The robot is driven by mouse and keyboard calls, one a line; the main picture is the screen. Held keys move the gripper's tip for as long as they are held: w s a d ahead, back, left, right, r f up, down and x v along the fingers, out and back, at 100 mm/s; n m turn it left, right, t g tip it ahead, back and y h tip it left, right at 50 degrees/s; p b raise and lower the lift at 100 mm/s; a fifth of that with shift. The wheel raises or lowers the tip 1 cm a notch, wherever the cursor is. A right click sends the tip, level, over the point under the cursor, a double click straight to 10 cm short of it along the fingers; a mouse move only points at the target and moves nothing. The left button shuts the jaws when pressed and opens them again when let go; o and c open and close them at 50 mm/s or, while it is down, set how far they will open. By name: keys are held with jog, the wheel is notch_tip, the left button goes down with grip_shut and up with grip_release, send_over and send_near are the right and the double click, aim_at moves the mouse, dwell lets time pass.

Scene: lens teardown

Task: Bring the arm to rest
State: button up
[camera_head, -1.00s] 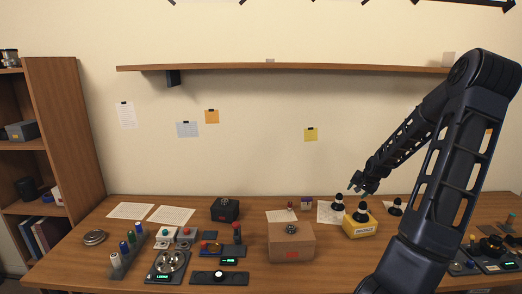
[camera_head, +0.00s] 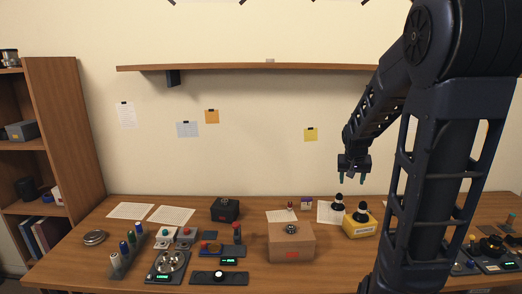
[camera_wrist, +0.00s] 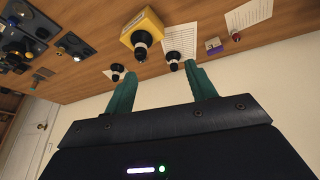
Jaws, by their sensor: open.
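My gripper (camera_head: 352,178) is raised above the back right part of the table, in front of the wall, pointing down in the head view. Its two teal fingers stand apart with nothing between them. The wrist view also shows the open gripper (camera_wrist: 162,85), with the table at the top of the picture. My arm fills the right side of the head view and hides part of the table there.
The wooden table (camera_head: 190,284) holds a yellow box (camera_head: 360,229), a brown box (camera_head: 291,243), a black box (camera_head: 225,209), small devices and paper sheets. A wall shelf (camera_head: 250,68) runs above. A bookcase (camera_head: 65,130) stands at left.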

jog(key=s+a+r+n, duration=0.1)
jog(key=s+a+r, duration=0.1)
jog(key=s, duration=0.5)
jog(key=s+a+r+n+y, duration=0.1)
jog(key=s+a+r, duration=0.1)
jog(key=s, duration=0.5)
jog(key=s+a+r+y, duration=0.1)
jog(key=s+r, duration=0.3)
jog(key=s, duration=0.3)
jog(key=shift+a+n, duration=0.4)
